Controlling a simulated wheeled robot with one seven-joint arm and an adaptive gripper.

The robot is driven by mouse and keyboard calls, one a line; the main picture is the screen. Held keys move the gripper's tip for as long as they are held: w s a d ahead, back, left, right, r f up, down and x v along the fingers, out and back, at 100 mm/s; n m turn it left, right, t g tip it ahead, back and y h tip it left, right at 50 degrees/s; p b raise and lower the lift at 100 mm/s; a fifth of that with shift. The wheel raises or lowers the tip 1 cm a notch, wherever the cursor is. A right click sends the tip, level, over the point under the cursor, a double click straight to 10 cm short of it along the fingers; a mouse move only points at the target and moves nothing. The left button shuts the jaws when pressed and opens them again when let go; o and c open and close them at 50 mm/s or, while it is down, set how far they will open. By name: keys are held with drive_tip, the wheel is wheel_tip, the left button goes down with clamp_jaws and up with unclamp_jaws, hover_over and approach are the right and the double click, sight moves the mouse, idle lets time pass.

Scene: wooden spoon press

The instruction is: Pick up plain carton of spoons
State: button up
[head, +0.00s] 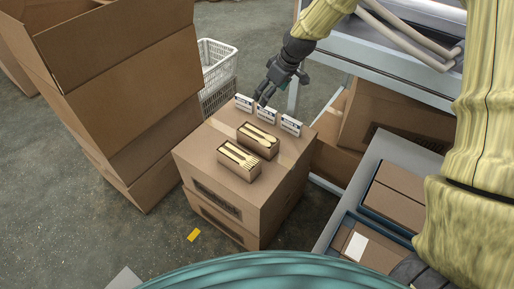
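A plain brown open carton of spoons (249,147) sits on top of a stacked cardboard box (198,158). The pale wooden handles and bowls show above its rim. A second, similar carton (233,168) stands just in front and to the left, with what look like wooden forks in it. My gripper (261,99) is above the back of the box top, beyond the spoon carton and apart from it. Its two dark fingers point down and left, look spread, and hold nothing that I can see.
Three small white printed boxes (290,125) stand in a row along the box's back edge, close under my gripper. Tall open cardboard boxes (120,75) rise at left. A white basket (216,63) stands behind. A grey cart (372,160) with brown boxes is at right.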

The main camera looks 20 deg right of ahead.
drive_tip(key=b, duration=1.5)
approach(259, 135)
drive_tip(key=shift+f, duration=0.9)
drive_tip(key=shift+x, duration=2.65)
drive_tip(key=shift+w+b+x, duration=0.2)
drive_tip(key=shift+b+x, duration=0.35)
drive_tip(key=shift+x, duration=2.1)
drive_tip(key=shift+a+r, duration=0.1)
drive_tip(key=shift+a, duration=0.05)
drive_tip(key=shift+c, duration=0.4)
drive_tip(key=c, duration=1.2)
drive_tip(key=shift+r, duration=0.2)
